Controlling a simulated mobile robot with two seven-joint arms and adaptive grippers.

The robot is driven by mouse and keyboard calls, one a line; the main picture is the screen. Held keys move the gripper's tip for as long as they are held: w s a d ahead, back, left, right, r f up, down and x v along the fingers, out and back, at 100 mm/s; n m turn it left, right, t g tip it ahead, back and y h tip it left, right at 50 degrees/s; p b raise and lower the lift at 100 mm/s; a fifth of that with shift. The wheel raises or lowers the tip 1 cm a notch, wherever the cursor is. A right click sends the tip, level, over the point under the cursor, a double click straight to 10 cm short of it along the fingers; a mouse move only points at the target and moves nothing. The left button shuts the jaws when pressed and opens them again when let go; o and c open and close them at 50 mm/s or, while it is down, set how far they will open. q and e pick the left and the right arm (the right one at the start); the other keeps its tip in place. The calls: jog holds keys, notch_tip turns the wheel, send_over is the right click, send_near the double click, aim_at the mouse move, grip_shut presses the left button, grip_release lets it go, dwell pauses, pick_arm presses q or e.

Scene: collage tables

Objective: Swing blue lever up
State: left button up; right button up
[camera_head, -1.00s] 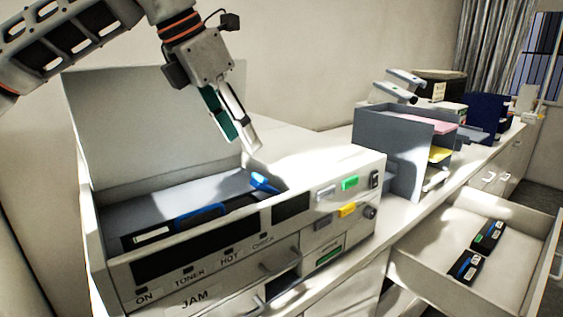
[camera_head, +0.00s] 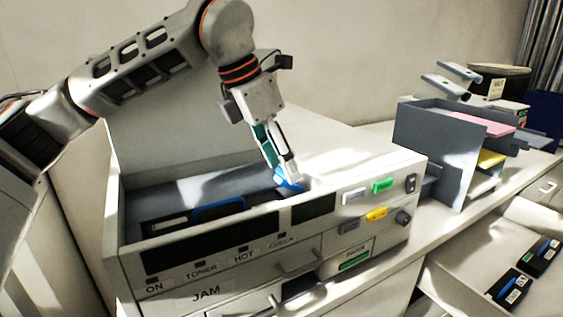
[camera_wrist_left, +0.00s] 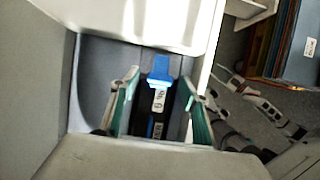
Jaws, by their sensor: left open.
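The blue lever (camera_head: 289,186) is at the right end of the open compartment in the printer (camera_head: 225,235). Its blue top (camera_wrist_left: 160,67) also shows in the left wrist view, above a white label on a dark unit. My left gripper (camera_head: 281,172) points down into the compartment, with its fingertips close to the lever. In the left wrist view its open fingers (camera_wrist_left: 161,84) stand on both sides of the lever, with gaps visible. I cannot tell whether either finger touches it. A dark cartridge with a blue handle (camera_head: 218,210) lies to the left.
The printer's raised lid (camera_head: 150,135) stands behind the compartment, and its front wall edges it. A grey paper organizer (camera_head: 440,145) stands to the right. An open drawer at the lower right holds dark cartridges (camera_head: 540,257).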

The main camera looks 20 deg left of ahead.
pick_arm(q)
jog(key=shift+d+f, duration=0.15)
jog(key=shift+f, duration=0.15)
jog(key=c, duration=1.1)
jog(key=shift+w+r, duration=0.1)
jog(key=shift+w+d+r+g+y, duration=0.25)
jog(key=shift+w+d+g+y, duration=0.2)
jog(key=shift+g+y, duration=0.2)
jog(key=shift+w+d+r+g+y, duration=0.25)
jog(key=shift+w+d+g+y, duration=0.15)
jog(key=shift+g+y, duration=0.2)
jog(key=shift+w+d+r+g+y, duration=0.1)
jog(key=shift+w+d+g+y, duration=0.65)
jog(key=shift+g+y, duration=0.4)
